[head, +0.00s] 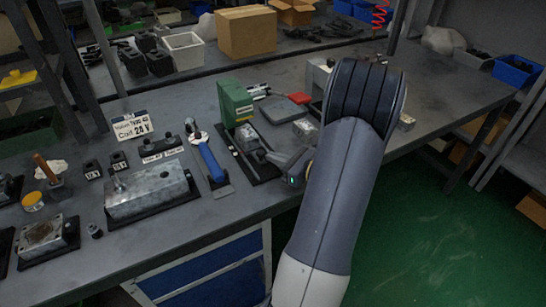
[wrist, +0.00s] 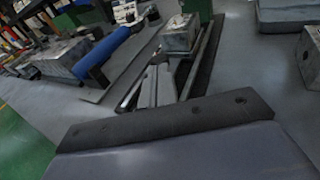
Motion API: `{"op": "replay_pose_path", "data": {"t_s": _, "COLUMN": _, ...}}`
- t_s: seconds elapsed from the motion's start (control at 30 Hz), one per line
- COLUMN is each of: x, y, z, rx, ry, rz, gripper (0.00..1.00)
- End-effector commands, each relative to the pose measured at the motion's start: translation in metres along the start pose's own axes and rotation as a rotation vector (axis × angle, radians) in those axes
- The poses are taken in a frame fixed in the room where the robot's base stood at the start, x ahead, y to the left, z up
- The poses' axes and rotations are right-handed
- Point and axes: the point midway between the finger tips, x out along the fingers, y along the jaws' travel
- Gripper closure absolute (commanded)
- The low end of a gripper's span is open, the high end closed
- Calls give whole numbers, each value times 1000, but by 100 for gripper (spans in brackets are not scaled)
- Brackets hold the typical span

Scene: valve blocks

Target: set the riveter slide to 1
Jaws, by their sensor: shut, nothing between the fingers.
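The riveter appears to be the unit with a green upright housing (head: 235,103) and a long dark base with rails. A grey metal block (head: 246,137), which looks like its slide, sits on the rails near the green housing. In the wrist view this block (wrist: 180,33) is just beyond my fingers, with a rail (wrist: 207,60) running beside them. My gripper (head: 269,156) is shut and empty, low over the base; its fingers show in the wrist view (wrist: 157,75). I cannot tell whether they touch the block. No scale marks are readable, and my arm hides part of the right side.
A blue-handled tool (head: 211,162) lies left of the riveter. A large metal block (head: 147,193) on a black plate stands further left. A grey case (head: 283,109) and a red item (head: 300,98) lie behind. A small metal block (head: 305,128) is close to my arm.

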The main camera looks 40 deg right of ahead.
Motion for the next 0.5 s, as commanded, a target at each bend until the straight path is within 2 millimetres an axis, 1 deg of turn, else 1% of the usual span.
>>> {"op": "replay_pose_path", "data": {"t_s": 0.03, "x": 4, "y": 0, "z": 0, "rx": 0, "ry": 1, "rz": 2, "gripper": 100}}
{"op": "replay_pose_path", "data": {"t_s": 0.17, "x": 9, "y": 0, "z": 0, "rx": 1, "ry": 0, "rz": 0, "gripper": 100}}
{"op": "replay_pose_path", "data": {"t_s": 0.5, "x": 10, "y": 0, "z": 0, "rx": 0, "ry": 0, "rz": 0, "gripper": 100}}
